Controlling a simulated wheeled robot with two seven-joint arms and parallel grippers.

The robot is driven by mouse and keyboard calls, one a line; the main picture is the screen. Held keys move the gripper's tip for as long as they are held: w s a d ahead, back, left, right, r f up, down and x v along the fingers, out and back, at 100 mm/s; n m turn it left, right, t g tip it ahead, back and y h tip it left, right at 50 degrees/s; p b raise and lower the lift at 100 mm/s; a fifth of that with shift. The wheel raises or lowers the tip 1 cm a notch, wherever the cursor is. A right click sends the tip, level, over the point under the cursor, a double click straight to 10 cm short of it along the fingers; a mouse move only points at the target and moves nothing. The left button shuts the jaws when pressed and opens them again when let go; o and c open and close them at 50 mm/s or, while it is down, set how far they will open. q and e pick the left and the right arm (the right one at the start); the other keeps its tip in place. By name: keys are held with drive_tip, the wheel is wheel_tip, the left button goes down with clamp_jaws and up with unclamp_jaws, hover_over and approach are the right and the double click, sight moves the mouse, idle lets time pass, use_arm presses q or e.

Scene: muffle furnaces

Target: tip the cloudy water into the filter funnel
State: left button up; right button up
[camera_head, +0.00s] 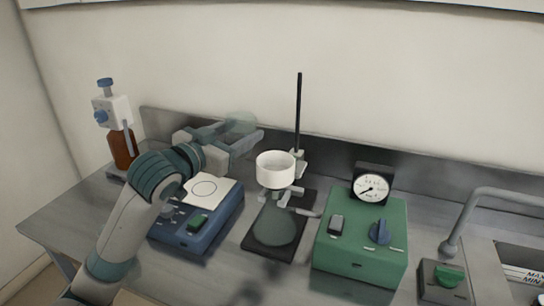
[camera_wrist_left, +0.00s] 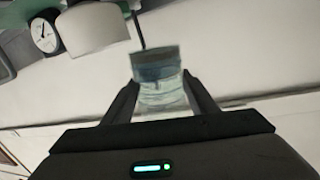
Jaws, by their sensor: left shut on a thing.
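My left gripper (camera_head: 243,131) is shut on a clear glass beaker (camera_head: 240,121), which it holds in the air above the back of the bench. The beaker also shows between the fingers in the left wrist view (camera_wrist_left: 160,80), with pale bluish liquid in it. The white filter funnel (camera_head: 276,170) is just right of and below the gripper, apart from the beaker. It sits above a glass flask (camera_head: 281,226) on the dark stand base. The funnel's inside is too small to read for contents. My right gripper is not in view.
A black stand rod (camera_head: 298,115) rises behind the funnel. A blue hotplate (camera_head: 181,236) with a white top is below my left arm. A green pump box (camera_head: 360,245) with a gauge (camera_head: 371,188) stands right of the flask. A brown dispenser bottle (camera_head: 122,148) stands at the left.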

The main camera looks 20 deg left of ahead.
use_arm(q)
drive_tip(key=shift+a+r+m+g+y+p, duration=0.2)
drive_tip(key=shift+m+p, duration=0.5)
drive_tip(key=shift+p, duration=0.45)
drive_tip(key=shift+a+r+m+g+y+p, duration=0.15)
drive_tip(key=shift+m+p, duration=0.55)
drive_tip(key=shift+p, duration=0.4)
idle(2.2)
drive_tip(key=shift+m+y+p, duration=0.25)
drive_tip(key=shift+m+p, duration=0.95)
drive_tip(key=shift+p, duration=0.55)
idle(1.8)
